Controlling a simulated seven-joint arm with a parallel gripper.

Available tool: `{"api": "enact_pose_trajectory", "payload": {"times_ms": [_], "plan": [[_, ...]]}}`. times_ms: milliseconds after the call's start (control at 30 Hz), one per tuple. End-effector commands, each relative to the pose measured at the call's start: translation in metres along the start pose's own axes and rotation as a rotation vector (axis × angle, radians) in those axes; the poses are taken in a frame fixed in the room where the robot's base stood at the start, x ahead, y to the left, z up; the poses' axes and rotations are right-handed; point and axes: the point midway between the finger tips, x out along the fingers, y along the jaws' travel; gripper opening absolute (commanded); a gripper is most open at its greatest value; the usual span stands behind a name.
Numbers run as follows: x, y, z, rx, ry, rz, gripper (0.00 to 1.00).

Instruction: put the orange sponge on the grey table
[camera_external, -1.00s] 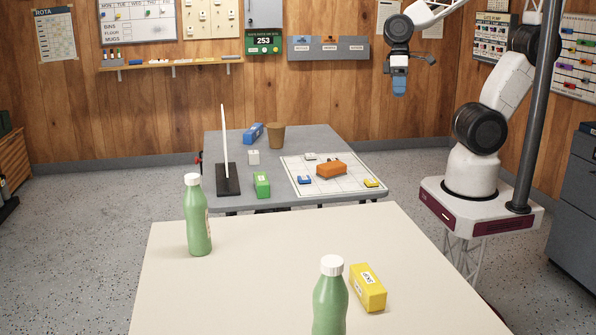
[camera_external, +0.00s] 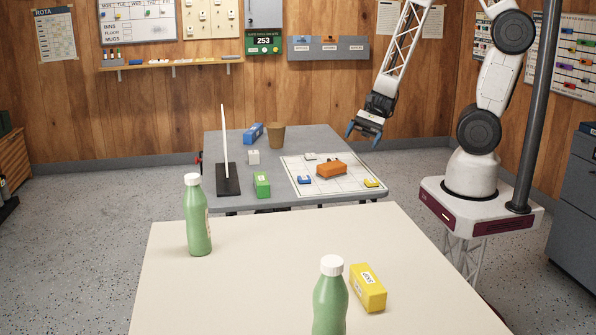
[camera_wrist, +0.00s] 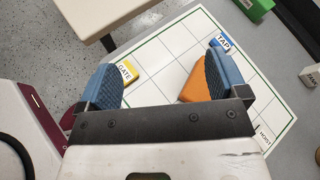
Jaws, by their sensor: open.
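The orange sponge (camera_external: 331,169) lies on the white gridded board (camera_external: 352,184), which lies on the grey table (camera_external: 287,197). My gripper (camera_external: 363,133) is open and empty, above and to the right of the sponge, past the table's right edge in the external view. In the wrist view my gripper (camera_wrist: 166,85) has its blue fingers wide apart, and the sponge (camera_wrist: 193,88) shows near the right finger, partly hidden by it and the gripper body. The grey table (camera_external: 320,140) has bare surface behind the board.
On the board are a blue TAP block (camera_wrist: 222,41), a yellow GATE block (camera_wrist: 126,72) and a pale block (camera_external: 310,156). A green box (camera_external: 262,184), white block (camera_external: 253,157), brown cup (camera_external: 276,137), blue box (camera_external: 253,132) and upright white panel (camera_external: 224,140) stand left. A cream table (camera_external: 250,270) is in front.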

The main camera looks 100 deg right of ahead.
Motion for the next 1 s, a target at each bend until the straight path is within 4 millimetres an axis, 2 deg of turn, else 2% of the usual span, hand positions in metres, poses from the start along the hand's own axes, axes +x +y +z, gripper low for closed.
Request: {"api": "enact_pose_trajectory", "payload": {"times_ms": [33,200,400,567,1000], "plan": [[-0.002,-0.003,-0.016,0.068,-0.003,-0.053,0.92],[-0.011,-0.01,-0.063,0.272,-0.008,-0.235,0.92],[-0.021,-0.012,-0.101,0.424,-0.006,-0.381,0.92],[-0.025,-0.012,-0.113,0.469,-0.004,-0.425,0.92],[-0.023,-0.013,-0.113,0.471,-0.004,-0.427,0.92]]}}
